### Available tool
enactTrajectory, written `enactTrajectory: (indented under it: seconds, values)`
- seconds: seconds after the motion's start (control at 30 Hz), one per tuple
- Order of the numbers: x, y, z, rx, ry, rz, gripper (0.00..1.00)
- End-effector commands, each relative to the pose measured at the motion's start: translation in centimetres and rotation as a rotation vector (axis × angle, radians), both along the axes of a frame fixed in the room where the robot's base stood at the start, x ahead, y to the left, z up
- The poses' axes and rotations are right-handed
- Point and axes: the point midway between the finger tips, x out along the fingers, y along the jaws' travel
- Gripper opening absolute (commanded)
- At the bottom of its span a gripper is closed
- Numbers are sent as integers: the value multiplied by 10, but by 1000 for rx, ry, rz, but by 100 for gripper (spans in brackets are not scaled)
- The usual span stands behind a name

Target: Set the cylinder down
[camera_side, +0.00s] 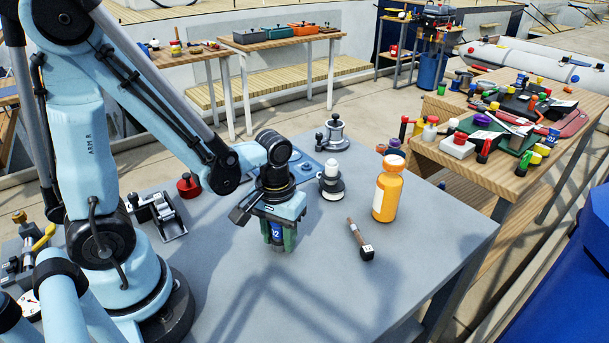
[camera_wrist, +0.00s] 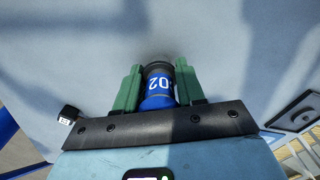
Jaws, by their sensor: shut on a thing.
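The cylinder (camera_wrist: 158,84) is blue with a white "02" mark and a dark end, seen between two green fingers in the wrist view. My gripper (camera_wrist: 158,88) is shut on it. In the side view my gripper (camera_side: 278,238) points down over the grey table (camera_side: 400,255), and a blue part of the cylinder (camera_side: 276,231) shows between the fingers. The fingertips are close to the table top. I cannot tell whether the cylinder touches the table.
A red knob (camera_side: 188,186) and a metal lever device (camera_side: 157,215) are at left. The front table area is clear.

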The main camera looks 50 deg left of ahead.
Motion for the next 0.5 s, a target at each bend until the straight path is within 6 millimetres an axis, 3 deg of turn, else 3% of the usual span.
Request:
enactTrajectory:
  seconds: [0.03, 0.2, 0.5]
  values:
    - [0, 0, -1, 0, 0, 0, 42]
    - [0, 0, 0, 0, 0, 0, 64]
    - [0, 0, 1, 0, 0, 0, 64]
